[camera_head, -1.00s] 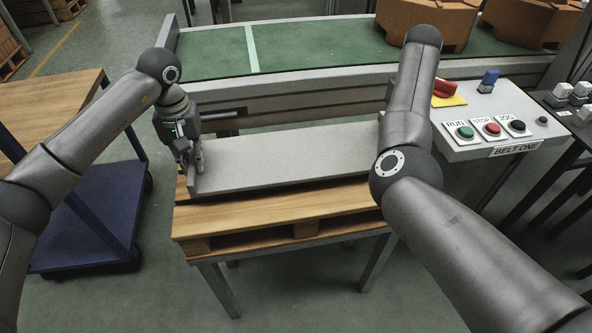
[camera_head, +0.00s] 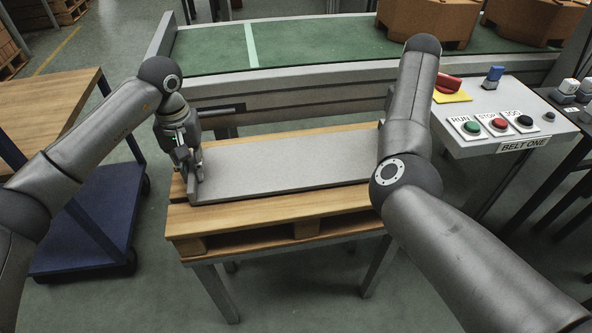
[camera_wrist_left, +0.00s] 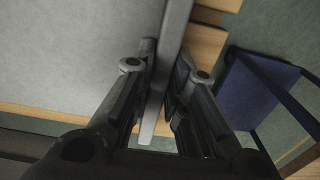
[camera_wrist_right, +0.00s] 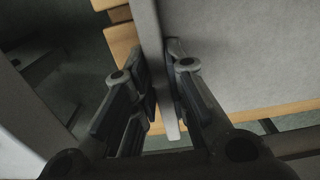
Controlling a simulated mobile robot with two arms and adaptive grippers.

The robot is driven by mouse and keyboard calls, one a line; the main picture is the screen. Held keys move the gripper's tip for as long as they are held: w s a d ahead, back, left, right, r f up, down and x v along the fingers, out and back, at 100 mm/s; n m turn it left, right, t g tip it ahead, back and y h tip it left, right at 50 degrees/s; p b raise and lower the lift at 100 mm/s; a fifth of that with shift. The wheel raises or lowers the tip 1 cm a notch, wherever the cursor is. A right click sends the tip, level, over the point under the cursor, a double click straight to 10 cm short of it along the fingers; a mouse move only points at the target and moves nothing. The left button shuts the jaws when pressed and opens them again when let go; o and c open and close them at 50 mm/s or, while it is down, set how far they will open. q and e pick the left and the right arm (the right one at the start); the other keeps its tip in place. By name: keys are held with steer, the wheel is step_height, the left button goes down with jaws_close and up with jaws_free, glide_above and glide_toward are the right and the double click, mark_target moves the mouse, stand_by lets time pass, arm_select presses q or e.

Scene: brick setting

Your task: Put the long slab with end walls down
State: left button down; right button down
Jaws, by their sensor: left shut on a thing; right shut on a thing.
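The long grey slab with end walls (camera_head: 285,164) lies level over the wooden pallet (camera_head: 275,215). I cannot tell whether it touches the boards. My left gripper (camera_head: 190,172) is shut on the slab's left end wall; the left wrist view shows the fingers (camera_wrist_left: 158,95) on both sides of the wall (camera_wrist_left: 168,60). My right gripper is hidden behind my right arm in the head view. In the right wrist view its fingers (camera_wrist_right: 161,92) close on both sides of the other end wall (camera_wrist_right: 150,45).
The pallet rests on a metal-legged stand (camera_head: 218,290). A control panel (camera_head: 490,115) with buttons stands to the right. A blue cart with a wooden top (camera_head: 60,105) stands at the left.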

arm_select(q)
steer(key=shift+w+a+f, duration=0.1)
steer(key=shift+w+f, duration=0.05)
arm_select(e)
steer(key=shift+f, duration=0.2)
arm_select(q)
steer(key=c, duration=1.9)
jaws_free()
steer(key=shift+f, duration=0.2)
arm_select(e)
steer(key=c, duration=1.9)
jaws_free()
steer(key=shift+f, duration=0.2)
arm_select(q)
steer(key=o, duration=0.5)
steer(key=shift+s+r, duration=0.15)
steer(key=shift+s, duration=0.05)
steer(key=shift+c, duration=0.2)
arm_select(e)
steer(key=o, duration=0.5)
steer(key=shift+s+r, duration=0.15)
steer(key=shift+r, duration=0.05)
steer(key=shift+c, duration=0.2)
